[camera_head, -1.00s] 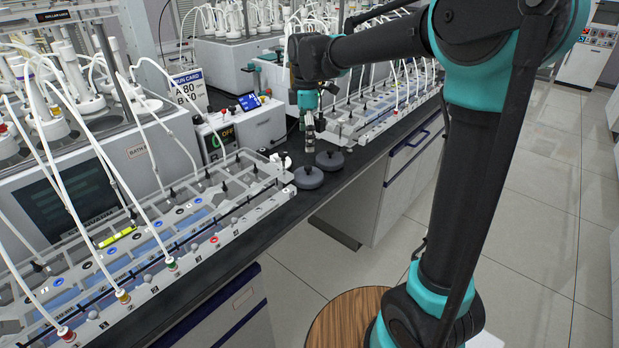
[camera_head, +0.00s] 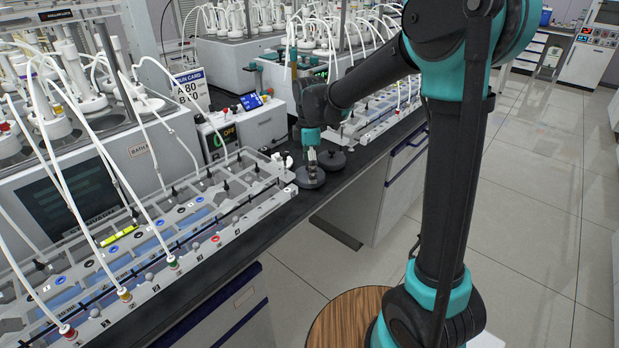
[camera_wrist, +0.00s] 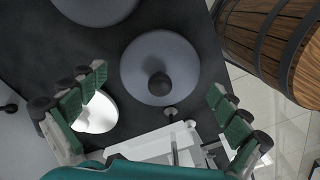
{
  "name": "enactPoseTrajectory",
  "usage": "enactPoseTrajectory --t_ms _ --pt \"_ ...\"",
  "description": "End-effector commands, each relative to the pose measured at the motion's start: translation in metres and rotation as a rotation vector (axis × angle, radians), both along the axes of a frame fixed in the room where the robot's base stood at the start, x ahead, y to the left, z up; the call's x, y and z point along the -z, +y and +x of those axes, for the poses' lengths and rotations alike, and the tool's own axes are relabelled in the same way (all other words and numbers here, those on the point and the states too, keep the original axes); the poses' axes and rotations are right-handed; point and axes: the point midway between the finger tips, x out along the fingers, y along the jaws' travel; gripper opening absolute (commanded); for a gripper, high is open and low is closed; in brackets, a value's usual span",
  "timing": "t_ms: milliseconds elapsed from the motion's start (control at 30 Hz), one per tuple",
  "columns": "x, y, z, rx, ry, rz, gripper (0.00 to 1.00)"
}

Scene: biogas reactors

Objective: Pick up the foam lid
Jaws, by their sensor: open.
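Two round grey discs that look like foam lids lie on the dark bench top. The nearer disc (camera_head: 309,179) shows in the wrist view as a grey disc (camera_wrist: 135,70) with a dark central knob (camera_wrist: 159,84). The farther disc (camera_head: 333,159) is partly cut off at the top of the wrist view (camera_wrist: 95,8). My gripper (camera_head: 312,157) is above the nearer disc, partly covering it in the head view. In the wrist view its green-padded fingers (camera_wrist: 158,84) are spread wide on either side of the knob, with nothing held. The exact height gap cannot be told.
A clear rack (camera_head: 200,225) with tubes and bottles stands left of the discs, and another rack (camera_head: 385,110) behind. A control box (camera_head: 245,122) is close by. A white round object (camera_wrist: 97,114) lies by the left finger. A wooden barrel (camera_wrist: 268,40) stands beyond the bench edge.

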Motion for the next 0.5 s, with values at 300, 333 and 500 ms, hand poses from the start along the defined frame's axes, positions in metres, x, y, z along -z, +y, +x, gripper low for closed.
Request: enactPoseTrajectory --t_ms 300,333,500 --pt "-0.0003 0.0 0.0001 0.0 0.0 0.0 0.78" --pt "-0.0004 0.0 0.0001 0.0 0.0 0.0 0.74" --pt "-0.0004 0.0 0.0001 0.0 0.0 0.0 0.53"
